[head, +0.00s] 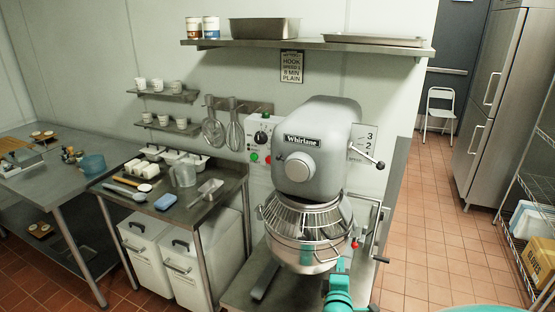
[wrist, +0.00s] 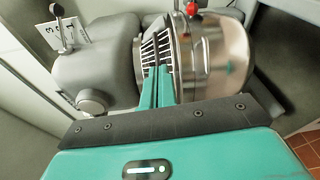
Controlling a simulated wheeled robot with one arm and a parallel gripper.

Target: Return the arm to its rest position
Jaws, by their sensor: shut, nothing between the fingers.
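My arm, in teal, rises from the bottom of the head view in front of the large grey mixer (head: 318,155). My gripper (head: 340,264) is at the front of the mixer's steel bowl (head: 305,254), near its lower right side; I cannot tell whether it touches it. In the wrist view my gripper (wrist: 157,72) shows two teal fingers with dark tips, closed together and empty. They overlap the mixer's wire guard (wrist: 150,49) and the edge of the steel bowl (wrist: 222,60) in that view.
A red-knobbed lever (head: 355,243) stands close to the right of my gripper. A steel table (head: 185,215) with tools and containers is at the left. A wall shelf (head: 300,44) is above the mixer. Tiled floor (head: 435,240) is open at the right, before a wire rack (head: 535,200).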

